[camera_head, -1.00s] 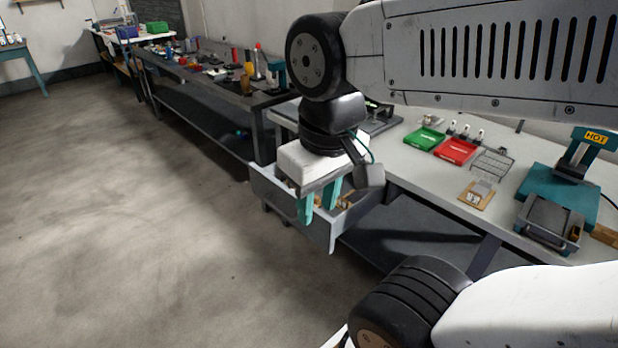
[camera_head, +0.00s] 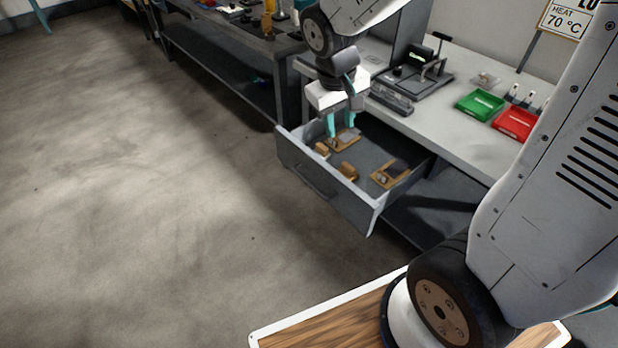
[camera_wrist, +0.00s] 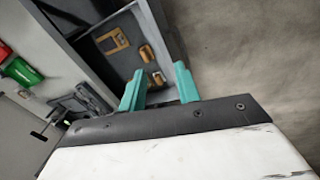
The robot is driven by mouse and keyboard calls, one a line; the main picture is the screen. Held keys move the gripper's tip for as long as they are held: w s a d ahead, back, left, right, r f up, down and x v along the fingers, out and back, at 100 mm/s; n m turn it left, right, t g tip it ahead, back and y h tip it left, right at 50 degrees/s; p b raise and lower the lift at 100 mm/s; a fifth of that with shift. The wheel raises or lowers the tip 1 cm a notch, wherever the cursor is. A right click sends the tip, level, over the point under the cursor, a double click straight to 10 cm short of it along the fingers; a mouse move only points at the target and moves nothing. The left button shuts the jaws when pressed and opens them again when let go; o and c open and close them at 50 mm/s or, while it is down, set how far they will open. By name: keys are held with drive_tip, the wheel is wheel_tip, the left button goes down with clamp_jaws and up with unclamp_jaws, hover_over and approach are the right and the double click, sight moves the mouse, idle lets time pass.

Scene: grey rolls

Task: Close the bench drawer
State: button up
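The bench drawer (camera_head: 324,190) is pulled out from under the grey bench, with its front panel facing the open floor. Several small wooden items lie in it, one a frame-like piece (camera_head: 389,174). My gripper (camera_head: 341,131) is above the drawer, toward its far side, with its teal fingers pointing down. The fingers are apart with nothing between them. In the wrist view the drawer (camera_wrist: 172,58) shows beyond the open fingertips (camera_wrist: 160,82), with the wooden items inside. I cannot tell whether the fingers touch anything in the drawer.
A black press-like device (camera_head: 421,72), a green tray (camera_head: 480,104) and a red tray (camera_head: 516,124) stand on the bench top (camera_head: 455,135). Another cluttered bench (camera_head: 235,40) stands behind. The floor (camera_head: 150,190) left of the drawer is clear.

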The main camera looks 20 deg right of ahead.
drive_tip(key=w+a+f+n, duration=0.1)
drive_tip(key=w+f, duration=0.2)
drive_tip(key=f, duration=0.3)
drive_tip(key=w+a+f, duration=0.1)
drive_tip(key=w+f, duration=0.3)
drive_tip(key=f, duration=0.1)
drive_tip(key=n, duration=0.1)
approach(310, 182)
drive_tip(key=f, duration=0.2)
drive_tip(key=d+f, duration=0.1)
drive_tip(key=f, duration=0.4)
drive_tip(key=shift+w+d+f, duration=0.2)
drive_tip(key=shift+w+f, duration=0.05)
drive_tip(key=shift+f, duration=0.05)
clamp_jaws()
